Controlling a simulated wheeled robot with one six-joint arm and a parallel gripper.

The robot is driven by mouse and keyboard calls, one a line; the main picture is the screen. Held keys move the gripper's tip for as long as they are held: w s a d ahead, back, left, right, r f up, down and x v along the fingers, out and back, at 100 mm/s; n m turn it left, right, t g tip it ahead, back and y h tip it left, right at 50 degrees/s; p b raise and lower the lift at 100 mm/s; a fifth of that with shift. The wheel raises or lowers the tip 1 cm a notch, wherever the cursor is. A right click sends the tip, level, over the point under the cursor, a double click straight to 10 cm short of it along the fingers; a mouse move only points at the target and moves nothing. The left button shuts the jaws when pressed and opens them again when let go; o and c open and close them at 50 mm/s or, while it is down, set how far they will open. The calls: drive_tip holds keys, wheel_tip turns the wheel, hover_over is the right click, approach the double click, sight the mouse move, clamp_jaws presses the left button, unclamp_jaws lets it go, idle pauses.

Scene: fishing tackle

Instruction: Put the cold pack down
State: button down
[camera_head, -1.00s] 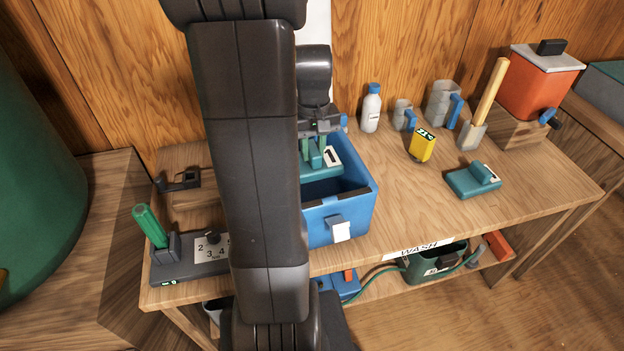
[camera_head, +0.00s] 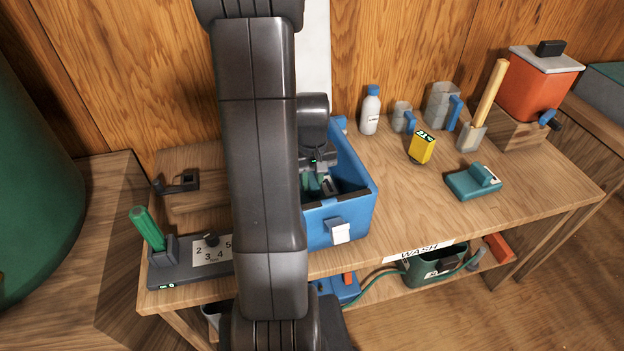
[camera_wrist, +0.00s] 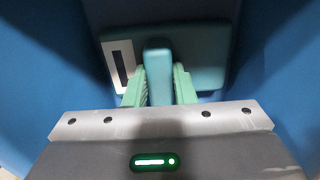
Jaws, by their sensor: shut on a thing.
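The cold pack (camera_wrist: 205,62) is a teal slab with a raised grip bar and a white label with a black mark. In the wrist view it is framed by the blue walls of the box. My gripper (camera_wrist: 158,85) is shut on its grip bar, one green finger on each side. In the head view my gripper (camera_head: 318,183) is down inside the open blue box (camera_head: 362,208). The pack is mostly hidden there, with its white label just showing. I cannot tell whether the pack touches the box floor.
A second teal pack (camera_head: 470,184) lies on the bench (camera_head: 420,215) at right. A yellow device (camera_head: 422,147), a white bottle (camera_head: 370,110) and clear jugs (camera_head: 441,105) stand behind. A dark base with a green handle (camera_head: 147,228) is at left. Bench space right of the box is clear.

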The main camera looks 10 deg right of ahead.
sight(312, 179)
drive_tip(key=shift+f, duration=0.2)
drive_tip(key=c, duration=1.2)
unclamp_jaws()
drive_tip(key=shift+r, duration=0.1)
wheel_tip(312, 179, up, 12)
drive_tip(key=p, duration=0.1)
drive_tip(key=shift+r, duration=0.15)
